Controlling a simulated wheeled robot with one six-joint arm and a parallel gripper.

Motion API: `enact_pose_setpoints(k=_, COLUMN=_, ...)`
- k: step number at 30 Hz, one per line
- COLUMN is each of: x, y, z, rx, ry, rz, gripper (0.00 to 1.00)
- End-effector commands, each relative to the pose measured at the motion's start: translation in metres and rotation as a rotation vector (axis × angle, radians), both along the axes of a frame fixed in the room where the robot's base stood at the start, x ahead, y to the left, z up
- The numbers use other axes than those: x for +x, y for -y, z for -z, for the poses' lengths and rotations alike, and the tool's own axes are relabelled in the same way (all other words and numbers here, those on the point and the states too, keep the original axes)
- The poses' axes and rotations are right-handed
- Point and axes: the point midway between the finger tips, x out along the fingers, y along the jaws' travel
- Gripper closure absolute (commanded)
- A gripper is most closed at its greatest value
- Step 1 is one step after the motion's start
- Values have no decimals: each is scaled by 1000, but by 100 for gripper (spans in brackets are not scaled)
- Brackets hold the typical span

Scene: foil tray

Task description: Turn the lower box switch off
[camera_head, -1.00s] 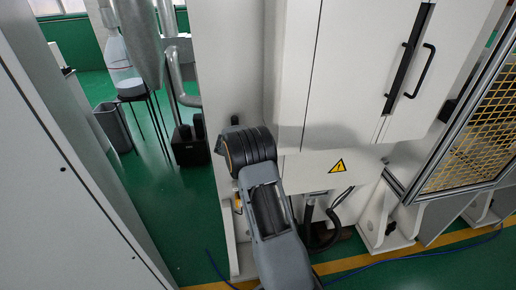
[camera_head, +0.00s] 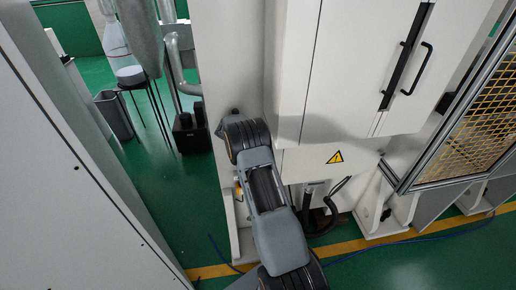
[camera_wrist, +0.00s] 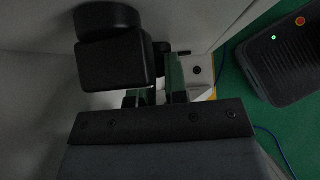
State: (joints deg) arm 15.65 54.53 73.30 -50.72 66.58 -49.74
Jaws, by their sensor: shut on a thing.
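My gripper (camera_wrist: 160,97) shows in the wrist view with its two fingers close together. It is shut on a dark part between or just beyond the fingers, whose outline is hard to make out. A black block (camera_wrist: 112,64) with a round black piece (camera_wrist: 108,18) above it stands close by on the left and covers part of the left finger. A small white box with a dark round spot (camera_wrist: 200,72) lies just right of the fingers. I cannot tell which of these is the lower box switch. In the head view my arm hides the gripper.
A white cabinet (camera_head: 355,70) with black handles and a yellow warning sign (camera_head: 335,157) stands right of my arm. A mesh guard (camera_head: 480,130) is farther right. A grey panel (camera_head: 70,170) fills the left. Green floor (camera_head: 165,205) lies between. A blue cable (camera_head: 400,241) crosses the floor.

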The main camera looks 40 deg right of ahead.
Motion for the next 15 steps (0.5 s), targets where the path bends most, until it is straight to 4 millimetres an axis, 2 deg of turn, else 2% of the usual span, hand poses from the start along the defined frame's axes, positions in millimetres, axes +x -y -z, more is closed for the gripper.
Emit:
enact_pose_setpoints(k=3, x=-2, y=0, z=3, rx=2, ry=-6, rz=2, gripper=100)
enact_pose_setpoints(k=4, x=-2, y=0, z=3, rx=2, ry=-6, rz=2, gripper=85)
enact_pose_setpoints(k=11, x=-1, y=0, z=1, rx=0, ry=-3, rz=2, gripper=63)
enact_pose_setpoints(k=15, x=-1, y=0, z=1, rx=0, ry=-2, rz=1, gripper=61)
